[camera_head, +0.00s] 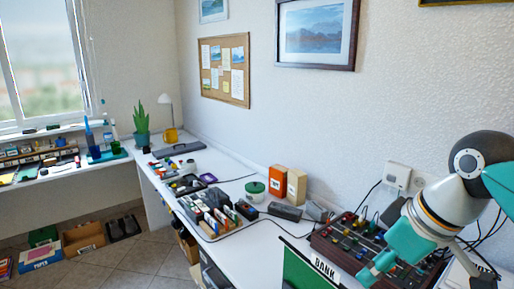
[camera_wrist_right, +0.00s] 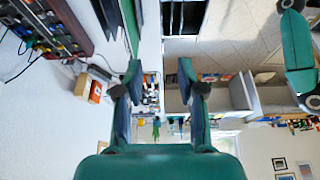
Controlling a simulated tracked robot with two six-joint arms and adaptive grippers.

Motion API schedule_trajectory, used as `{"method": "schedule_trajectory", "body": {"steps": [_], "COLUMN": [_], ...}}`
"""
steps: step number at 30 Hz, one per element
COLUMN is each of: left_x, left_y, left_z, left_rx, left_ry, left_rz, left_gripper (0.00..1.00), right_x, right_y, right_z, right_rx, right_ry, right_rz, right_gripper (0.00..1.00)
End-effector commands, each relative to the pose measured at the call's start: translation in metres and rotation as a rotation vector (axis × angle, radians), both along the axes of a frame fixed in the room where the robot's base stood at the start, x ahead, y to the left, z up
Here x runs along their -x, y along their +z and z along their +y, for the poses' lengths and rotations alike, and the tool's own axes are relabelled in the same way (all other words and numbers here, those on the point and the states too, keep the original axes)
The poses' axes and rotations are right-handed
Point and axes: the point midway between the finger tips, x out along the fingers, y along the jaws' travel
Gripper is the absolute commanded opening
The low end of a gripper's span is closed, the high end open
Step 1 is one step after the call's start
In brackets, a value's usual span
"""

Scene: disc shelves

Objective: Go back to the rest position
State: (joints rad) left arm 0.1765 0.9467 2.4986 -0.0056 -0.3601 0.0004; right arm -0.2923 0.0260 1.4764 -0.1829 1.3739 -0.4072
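My right arm comes in from the right in the head view, and its teal gripper (camera_head: 376,270) points down and left near the front edge of the long desk. In the right wrist view the two fingers of the right gripper (camera_wrist_right: 160,82) stand apart with nothing between them. A teal and grey arm part, seemingly mine, shows at the upper right of the wrist view.
A green panel marked BANK (camera_head: 302,268) stands just left of the right gripper. A dark board with colored knobs (camera_head: 330,240) lies behind it. Orange (camera_head: 278,180) and tan (camera_head: 297,186) boxes stand against the wall. The floor (camera_head: 130,262) left of the desk has free room.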

Motion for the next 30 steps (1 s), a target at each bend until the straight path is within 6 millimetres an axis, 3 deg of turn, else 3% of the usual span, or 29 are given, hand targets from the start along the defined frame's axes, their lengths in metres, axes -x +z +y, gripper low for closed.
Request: {"method": "schedule_trajectory", "body": {"steps": [11,17,20,23,26,30], "left_x": [0.0,0.0,0.0,0.0,0.0,0.0], "left_y": [0.001,0.001,0.001,0.002,0.003,0.004], "left_z": [0.0,0.0,0.0,0.0,0.0,0.0], "left_rx": [0.0,0.0,0.0,0.0,0.0,0.0], "left_ry": [0.0,0.0,0.0,0.0,0.0,0.0], "left_rz": [-0.001,0.0,0.0,0.0,0.0,0.0], "left_gripper": [0.39,0.39,0.39,0.39,0.39,0.39], "right_x": [-0.038,-0.057,-0.062,-0.058,-0.04,0.011], "right_y": [-0.074,-0.144,-0.194,-0.261,-0.336,-0.427], "right_z": [0.023,0.037,0.044,0.052,0.058,0.065], "right_rx": [-0.026,-0.055,-0.077,-0.107,-0.145,-0.193], "right_ry": [-0.046,-0.101,-0.144,-0.212,-0.305,-0.458], "right_rz": [0.057,0.108,0.147,0.203,0.267,0.356], "right_gripper": [0.39,0.39,0.39,0.39,0.39,0.39]}}
